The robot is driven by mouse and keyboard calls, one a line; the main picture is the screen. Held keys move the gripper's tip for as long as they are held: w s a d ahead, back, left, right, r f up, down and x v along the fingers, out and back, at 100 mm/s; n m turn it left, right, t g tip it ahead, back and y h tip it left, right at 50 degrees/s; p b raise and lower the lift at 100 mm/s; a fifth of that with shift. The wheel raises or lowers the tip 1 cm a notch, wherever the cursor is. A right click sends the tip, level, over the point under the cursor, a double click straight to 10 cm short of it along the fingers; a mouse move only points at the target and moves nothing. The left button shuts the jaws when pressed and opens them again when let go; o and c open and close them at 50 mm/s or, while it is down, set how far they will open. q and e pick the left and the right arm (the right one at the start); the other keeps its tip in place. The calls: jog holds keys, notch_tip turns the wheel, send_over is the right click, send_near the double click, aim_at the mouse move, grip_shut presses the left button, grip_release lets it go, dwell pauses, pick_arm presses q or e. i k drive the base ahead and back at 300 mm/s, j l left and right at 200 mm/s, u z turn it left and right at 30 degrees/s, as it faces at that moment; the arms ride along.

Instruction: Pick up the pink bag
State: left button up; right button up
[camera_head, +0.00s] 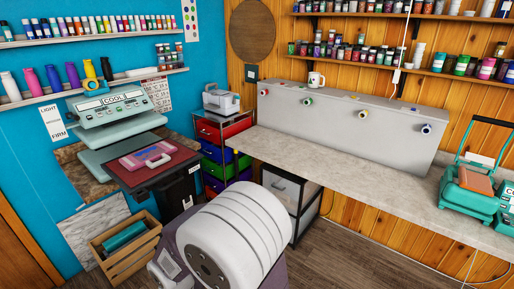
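The pink bag (140,155) lies flat on the dark red lower plate (177,167) of a heat press at the left. It looks like a flat pink case with a pale handle on its near right side. The raised teal upper part of the press (112,115) is above and behind it.
A wooden crate (128,248) stands on the floor below the press. A drawer tower (222,150) and a long counter (300,157) are to the right. A green press (470,190) stands on the counter.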

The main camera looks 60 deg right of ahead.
aim_at(137, 160)
jog(key=z, duration=0.95)
jog(key=i+l, duration=0.1)
jog(key=i, duration=0.15)
jog(key=u, duration=0.05)
